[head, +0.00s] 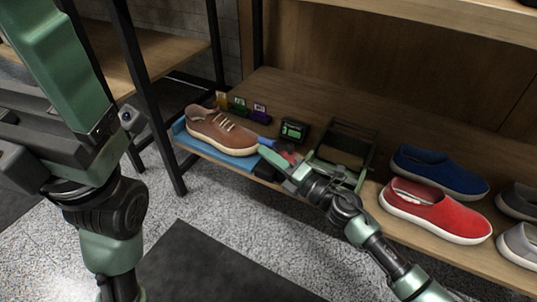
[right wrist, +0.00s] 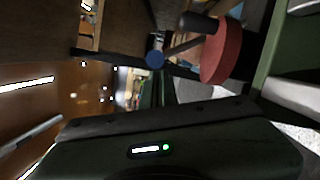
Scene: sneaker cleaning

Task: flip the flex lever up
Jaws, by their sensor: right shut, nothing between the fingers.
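A lever with a blue end (head: 265,145) and a red disc (head: 290,157) stands at the shelf's front, right of the brown shoe. In the right wrist view a dark bar joins the blue knob (right wrist: 155,58) to the red disc (right wrist: 224,52). I take this to be the flex lever; its exact tilt is hard to judge. My right gripper (head: 267,153) is shut and empty, close beside the lever; I cannot tell whether it touches. My left arm shows at the left, but its gripper is not in view.
The brown shoe (head: 220,131) lies on a blue mat (head: 198,146). Behind the lever is a small device with a green screen (head: 293,130). A green frame (head: 345,135) stands to the right, then blue (head: 438,172) and red shoes (head: 437,212). A black shelf post (head: 147,100) stands left.

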